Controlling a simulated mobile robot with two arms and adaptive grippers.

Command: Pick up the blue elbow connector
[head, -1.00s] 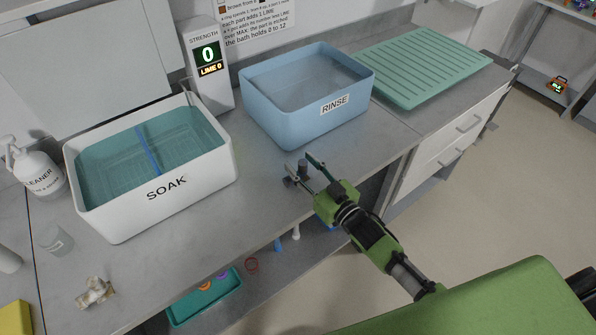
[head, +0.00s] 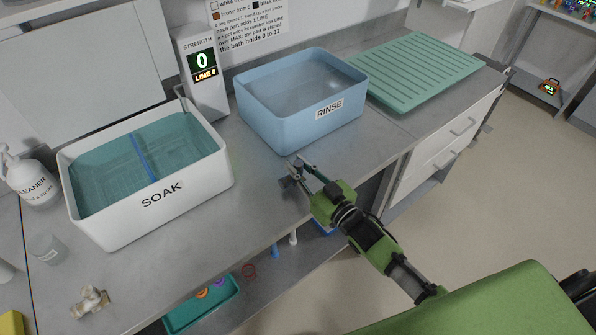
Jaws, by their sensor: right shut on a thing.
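My right gripper (head: 299,174) is over the front edge of the counter, in front of the rinse basin. Its fingers are shut on a small dark piece (head: 298,164), mostly hidden between them. I cannot tell its shape or whether it is the blue elbow connector. Below the counter edge, a blue piece (head: 275,251) and a white piece (head: 293,237) show in part on the lower level. No blue elbow connector can be clearly made out. My left gripper is not in view.
A white SOAK basin (head: 161,195) with teal liquid and a blue RINSE basin (head: 328,108) stand on the counter. A green ribbed drain mat (head: 415,70) lies at the back right. A teal tray (head: 205,312) sits below. The counter in front of the basins is mostly clear.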

